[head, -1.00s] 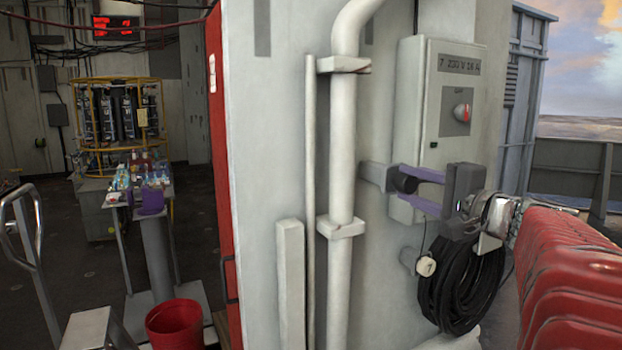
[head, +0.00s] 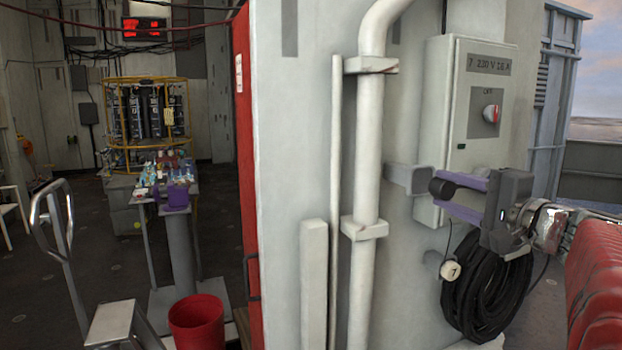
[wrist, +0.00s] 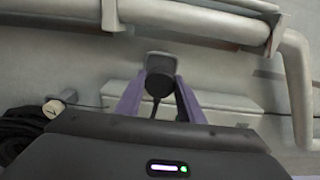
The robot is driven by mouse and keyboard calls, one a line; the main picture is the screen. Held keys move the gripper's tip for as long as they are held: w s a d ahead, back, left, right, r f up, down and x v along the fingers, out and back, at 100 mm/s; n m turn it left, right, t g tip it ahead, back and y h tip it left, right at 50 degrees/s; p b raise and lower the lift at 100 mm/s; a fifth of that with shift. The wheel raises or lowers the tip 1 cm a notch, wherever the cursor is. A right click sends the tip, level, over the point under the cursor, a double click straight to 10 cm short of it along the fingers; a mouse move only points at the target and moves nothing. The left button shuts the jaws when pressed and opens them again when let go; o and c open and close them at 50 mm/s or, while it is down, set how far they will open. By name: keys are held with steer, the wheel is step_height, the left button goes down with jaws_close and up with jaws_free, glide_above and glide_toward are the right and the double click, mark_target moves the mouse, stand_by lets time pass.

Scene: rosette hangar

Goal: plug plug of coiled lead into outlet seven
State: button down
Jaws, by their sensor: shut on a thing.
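My gripper (head: 441,192), with purple fingers, is shut on the black plug (head: 441,188) in front of the wall. The grey outlet (head: 402,177) sticks out from the wall just beyond the plug. In the wrist view the round back of the plug (wrist: 158,86) lies between the fingers and overlaps the lower part of the outlet (wrist: 160,62). The plug's front is hidden, so I cannot tell whether it is in the outlet or just short of it. The black coiled lead (head: 488,295) hangs below my gripper, beside a round tag marked 7 (head: 450,271).
A grey switch box (head: 470,110) labelled "7 230 V 16 A" with a red knob is above the outlet. A vertical white pipe (head: 367,150) runs left of it. A red bucket (head: 197,322) and a hand truck (head: 60,240) stand at left on open floor.

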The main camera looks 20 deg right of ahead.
steer(key=shift+s, duration=0.3)
steer(key=shift+s, duration=0.7)
steer(key=shift+s, duration=0.15)
